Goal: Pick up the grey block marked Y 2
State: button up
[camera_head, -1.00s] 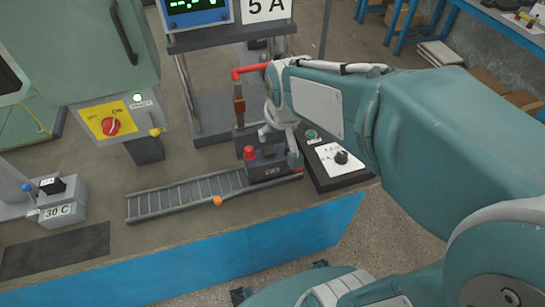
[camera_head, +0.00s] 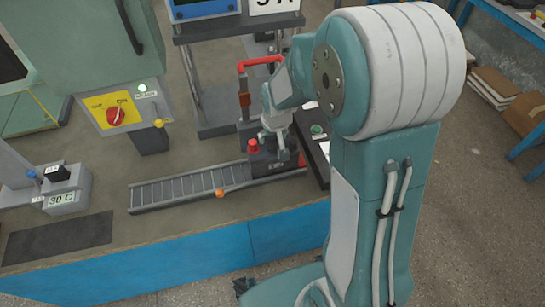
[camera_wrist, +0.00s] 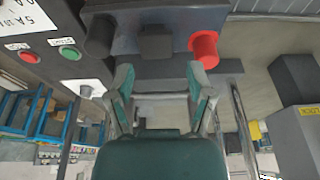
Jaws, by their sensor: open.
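No marking Y 2 can be read in any view. A dark grey block with a red knob (camera_head: 262,168) sits at the right end of a roller track; I cannot tell if it is the named block. In the wrist view the red knob (camera_wrist: 204,46), a dark round post (camera_wrist: 99,40) and a small dark square piece (camera_wrist: 157,42) stand on a grey surface. My gripper (camera_head: 279,143) is close above the block in the head view, partly covering it. In the wrist view my gripper (camera_wrist: 163,84) has its fingers apart with nothing between them.
The roller track (camera_head: 180,188) runs left along the bench. A red-handled lever (camera_head: 245,90) and metal frame stand behind the block. A control box with a green button (camera_head: 317,129) is at right. A 30 C device (camera_head: 62,200) is at left.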

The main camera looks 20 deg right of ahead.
aim_at(273, 144)
jog(key=x, duration=0.4)
jog(key=shift+s+d+f, duration=0.2)
jog(key=shift+f, duration=0.2)
grip_shut()
jog(key=shift+w, duration=0.1)
jog(key=shift+r, duration=0.1)
